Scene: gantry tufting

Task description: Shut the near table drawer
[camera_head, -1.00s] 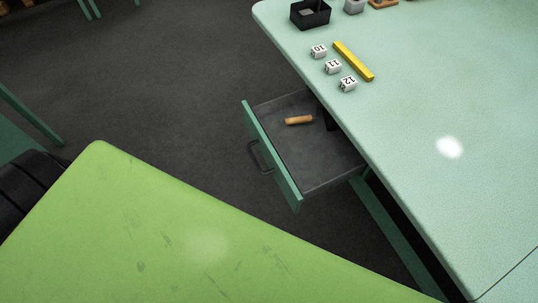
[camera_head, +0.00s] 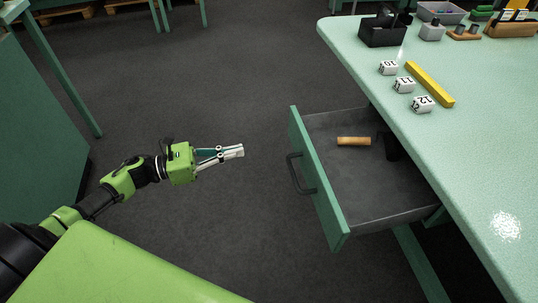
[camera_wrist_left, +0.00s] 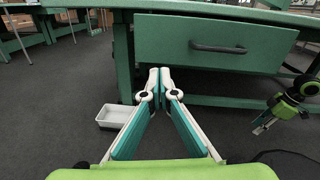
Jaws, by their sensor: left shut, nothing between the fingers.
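The near table drawer (camera_head: 318,185) is pulled well out from under the pale green table (camera_head: 470,150). Its green front carries a dark bar handle (camera_head: 297,174). In the left wrist view the drawer front (camera_wrist_left: 165,42) is ahead, with its handle (camera_wrist_left: 218,48) right of centre. My left gripper (camera_head: 242,150) is shut and empty, left of the drawer front and apart from it, fingers pointing towards it. The same gripper shows in the left wrist view (camera_wrist_left: 160,72). My right gripper (camera_wrist_left: 260,127) shows small at the right of that view; its jaw state is unclear.
An orange-brown cylinder (camera_head: 353,141) and a dark item (camera_head: 388,148) lie in the drawer. Numbered white blocks (camera_head: 404,85), a yellow bar (camera_head: 430,84) and a black box (camera_head: 383,31) are on the table. A white bin (camera_wrist_left: 117,117) stands on the floor. Floor left of the drawer is clear.

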